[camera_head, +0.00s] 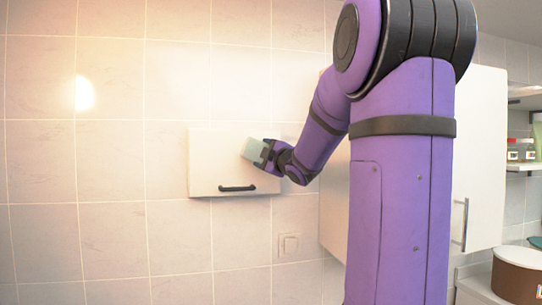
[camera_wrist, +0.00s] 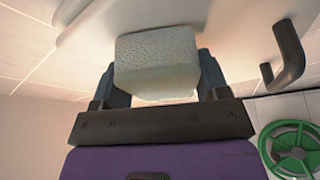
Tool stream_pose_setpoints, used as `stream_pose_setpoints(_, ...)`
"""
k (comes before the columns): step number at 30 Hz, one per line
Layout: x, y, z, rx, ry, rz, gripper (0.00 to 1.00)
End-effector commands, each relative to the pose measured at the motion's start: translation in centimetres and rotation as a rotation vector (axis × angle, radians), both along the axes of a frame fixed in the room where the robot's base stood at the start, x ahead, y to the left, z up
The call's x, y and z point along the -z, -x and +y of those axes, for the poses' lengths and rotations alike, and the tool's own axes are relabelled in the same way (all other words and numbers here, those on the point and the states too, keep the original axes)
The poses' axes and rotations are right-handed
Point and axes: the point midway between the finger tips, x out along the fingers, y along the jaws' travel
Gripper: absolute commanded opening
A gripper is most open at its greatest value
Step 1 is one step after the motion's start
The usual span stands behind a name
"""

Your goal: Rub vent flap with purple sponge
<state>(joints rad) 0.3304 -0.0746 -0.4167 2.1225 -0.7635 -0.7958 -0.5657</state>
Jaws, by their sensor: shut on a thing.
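The vent flap (camera_head: 208,165) is a white panel on the tiled wall with a dark handle (camera_head: 237,188) near its lower edge. In the wrist view the flap (camera_wrist: 232,30) fills the top, with the handle (camera_wrist: 287,55) at right. My gripper (camera_head: 262,153) is at the flap's right side, above and right of the handle. It is shut on a sponge (camera_head: 252,149), which looks pale green-white, not purple. In the wrist view the sponge (camera_wrist: 157,60) sits between the two fingers, its far end against or very near the flap; contact is hard to tell.
A white cabinet (camera_head: 484,150) with a vertical handle stands at right, behind my arm. A wall switch (camera_head: 289,244) is below the flap to the right. A brown tub (camera_head: 518,275) sits at lower right. A green wheel (camera_wrist: 291,148) shows in the wrist view. The left wall is clear.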

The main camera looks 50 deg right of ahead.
Motion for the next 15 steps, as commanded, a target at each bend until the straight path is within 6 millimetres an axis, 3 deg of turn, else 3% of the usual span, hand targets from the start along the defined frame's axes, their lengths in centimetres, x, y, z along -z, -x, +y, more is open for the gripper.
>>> stream_pose_setpoints(15,0.0,-1.7,2.2,-0.002,0.0,0.0,0.49)
